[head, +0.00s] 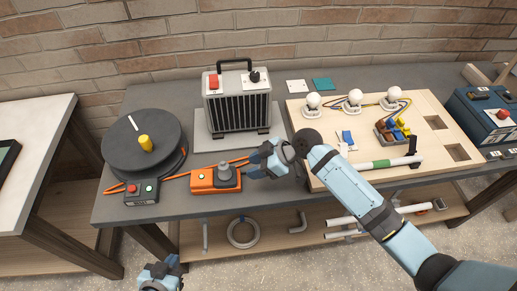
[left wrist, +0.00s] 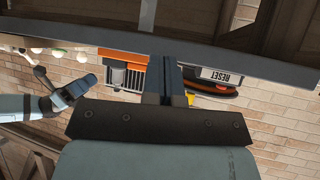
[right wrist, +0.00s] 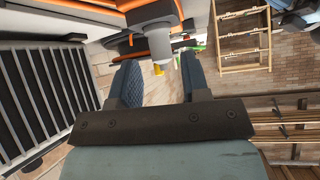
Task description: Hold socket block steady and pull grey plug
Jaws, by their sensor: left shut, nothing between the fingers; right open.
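The orange socket block (head: 203,182) lies near the front edge of the grey bench, with the grey plug (head: 225,171) standing upright in its right part. My right gripper (head: 254,166) is open just to the right of the plug, its fingers pointing at it. In the right wrist view the plug (right wrist: 160,42) appears beyond the gap between the open fingers (right wrist: 160,80), not gripped. My left gripper (head: 160,281) is shut and empty, low in front of the bench, apart from the block. The block's orange side (left wrist: 120,53) also shows in the left wrist view, past the shut fingers (left wrist: 170,75).
A black cable reel (head: 125,140) and a control box (head: 141,192) stand left of the block, an orange cable between. A heater (head: 238,103) stands behind. A wooden board (head: 330,125) with bulbs lies right, under my right arm. A lower shelf (head: 280,232) holds pipes.

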